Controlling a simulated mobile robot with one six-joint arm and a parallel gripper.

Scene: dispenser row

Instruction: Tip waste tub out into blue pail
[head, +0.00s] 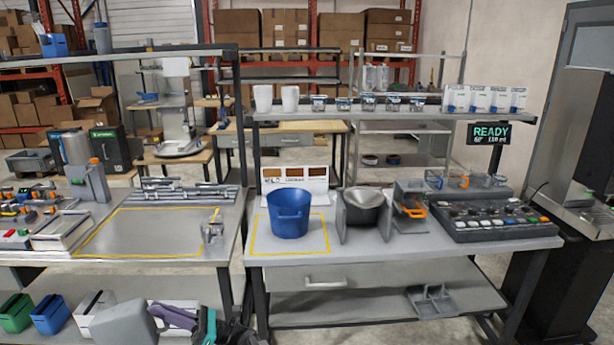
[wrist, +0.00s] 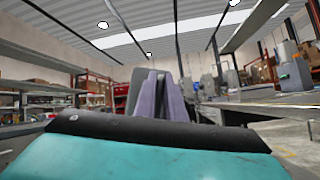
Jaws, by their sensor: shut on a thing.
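The blue pail (head: 290,222) stands upright inside a yellow outlined square on the right-hand bench. Its open top and a front handle show. My gripper (head: 170,317) is low at the bottom of the head view, in front of the left bench and well below and left of the pail. Its purple fingers (wrist: 160,98) are close together in the wrist view. They are shut on a plain grey piece (head: 122,326), which appears to be the waste tub. It also shows behind the fingers in the wrist view (wrist: 136,88). Its opening and contents are hidden.
A grey bowl (head: 364,198) sits between upright plates right of the pail. A control panel (head: 490,216) fills the bench's right end. A shelf (head: 350,116) with cups runs above. The yellow-framed area (head: 150,235) on the left bench is clear. Green (head: 17,312) and blue (head: 50,314) boxes sit below.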

